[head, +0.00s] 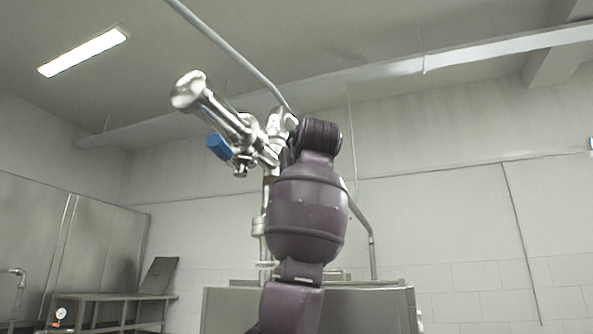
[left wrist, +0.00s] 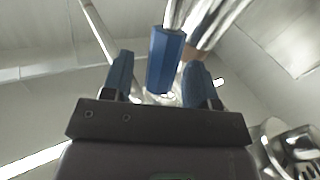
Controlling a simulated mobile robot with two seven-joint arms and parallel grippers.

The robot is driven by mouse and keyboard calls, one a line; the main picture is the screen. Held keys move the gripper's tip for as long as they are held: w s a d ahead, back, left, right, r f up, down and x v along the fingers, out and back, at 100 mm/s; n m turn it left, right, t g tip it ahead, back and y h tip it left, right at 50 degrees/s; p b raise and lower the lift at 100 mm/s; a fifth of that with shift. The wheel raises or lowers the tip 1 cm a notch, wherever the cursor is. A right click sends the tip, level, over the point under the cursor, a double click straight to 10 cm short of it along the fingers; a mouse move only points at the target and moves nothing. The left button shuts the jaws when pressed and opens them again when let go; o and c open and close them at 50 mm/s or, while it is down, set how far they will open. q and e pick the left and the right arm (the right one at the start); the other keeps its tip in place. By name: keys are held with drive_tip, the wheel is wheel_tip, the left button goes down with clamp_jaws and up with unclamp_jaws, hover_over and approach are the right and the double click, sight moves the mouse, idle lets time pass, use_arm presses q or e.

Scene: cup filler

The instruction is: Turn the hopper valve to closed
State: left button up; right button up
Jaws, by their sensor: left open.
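The hopper valve (head: 243,170) is a shiny steel fitting on a pipe in the head view, with a blue handle (head: 219,146) sticking out at its lower left. In the left wrist view the blue handle (left wrist: 165,60) shows between the two blue-tipped fingers of my left gripper (left wrist: 158,66). The gripper is open, with a gap on each side of the handle. I cannot tell how deep the handle sits between the fingers. In the head view my purple left arm hides its own gripper and part of the fitting. My right gripper is in neither view.
A steel cylinder (head: 205,98) juts up and left from the valve. A vertical pipe (head: 263,225) runs down to a steel machine body (head: 375,308). A steel table (head: 118,298) stands at lower left. The space right of my arm is clear up to the wall.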

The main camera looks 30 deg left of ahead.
use_arm(q)
drive_tip(key=shift+w+a, duration=0.15)
drive_tip(key=shift+a, duration=0.05)
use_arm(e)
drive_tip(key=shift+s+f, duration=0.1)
use_arm(q)
clamp_jaws()
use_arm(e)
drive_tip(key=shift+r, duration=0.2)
use_arm(q)
drive_tip(key=shift+f, duration=0.1)
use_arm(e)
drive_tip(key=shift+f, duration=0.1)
